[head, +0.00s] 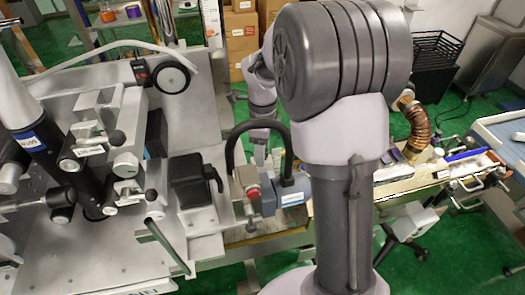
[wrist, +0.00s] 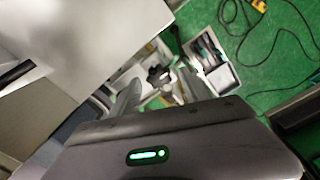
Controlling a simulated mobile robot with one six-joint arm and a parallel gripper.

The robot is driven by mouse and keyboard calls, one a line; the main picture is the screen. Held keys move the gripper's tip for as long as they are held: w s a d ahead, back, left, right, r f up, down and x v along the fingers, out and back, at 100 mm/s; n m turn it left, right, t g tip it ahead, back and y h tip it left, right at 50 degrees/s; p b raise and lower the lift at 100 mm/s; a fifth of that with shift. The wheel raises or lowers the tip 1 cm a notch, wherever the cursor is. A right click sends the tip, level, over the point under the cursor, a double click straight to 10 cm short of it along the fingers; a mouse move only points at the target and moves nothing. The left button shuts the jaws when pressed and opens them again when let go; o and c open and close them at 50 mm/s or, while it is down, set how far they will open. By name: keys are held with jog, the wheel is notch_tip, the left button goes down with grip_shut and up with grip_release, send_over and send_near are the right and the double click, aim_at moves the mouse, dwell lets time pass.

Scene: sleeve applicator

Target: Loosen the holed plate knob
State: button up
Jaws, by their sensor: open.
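A black star-shaped knob (wrist: 158,75) shows in the wrist view, beside pale metal parts and just beyond my gripper. I cannot tell whether it is the holed plate knob, and no plate with holes is clearly visible. My gripper (wrist: 158,92) is open, with one grey finger to the left of this knob and the other side partly hidden by the dark gripper body. The gap between the fingers looks empty, and I see no contact with the knob. In the head view my arm covers the middle, and my gripper's fingertips cannot be made out clearly.
The grey machine (head: 90,245) with several levers and black knobs fills the left of the head view. A black hose (head: 232,150) arches beside my arm. A brown ribbed hose (head: 418,122) stands on the bench at right. An open toolbox (wrist: 209,62) lies on the green floor.

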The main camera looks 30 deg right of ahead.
grip_shut()
dwell(0.3)
jog(key=shift+n, duration=0.4)
jog(key=n+p, duration=0.1)
jog(key=n, duration=0.3)
jog(key=shift+n, duration=0.4)
jog(key=shift+w+n+p, duration=0.15)
jog(key=shift+n+p, duration=0.25)
jog(key=shift+n, duration=2.1)
grip_release()
